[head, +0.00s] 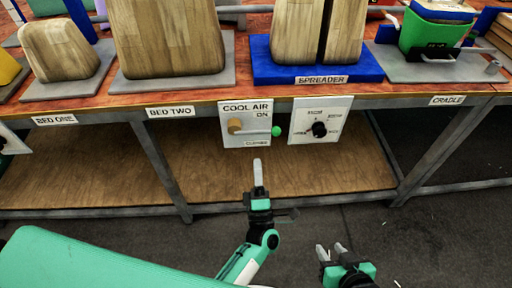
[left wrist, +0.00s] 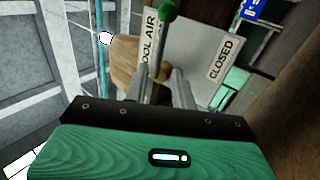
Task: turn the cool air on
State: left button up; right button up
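The cool air panel (head: 247,143) is a pale plate on the bench front, marked COOL AIR, ON and CLOSED. In the left wrist view the hub (left wrist: 124,62), green ball (left wrist: 168,10) and CLOSED label (left wrist: 221,60) show beyond the fingers. My left gripper (head: 258,166) is below the panel; its fingers (left wrist: 161,78) are apart, with the lever rod seen between them. I cannot tell whether they touch it. My right gripper (head: 331,249) is open and empty, low right.
A second panel with a black dial (head: 320,129) is just right of the cool air panel. The bench edge (head: 390,103) runs above, carrying wooden blocks, a blue spreader base (head: 262,72) and a green bucket (head: 432,34). A wooden shelf (head: 80,165) lies below.

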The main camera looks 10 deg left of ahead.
pick_arm(q)
jog(key=v, duration=0.3)
jog(key=shift+s+f, duration=0.2)
jog(key=shift+s, duration=0.05)
pick_arm(e)
jog(key=shift+a, duration=0.2)
jog(key=shift+a+r, duration=0.1)
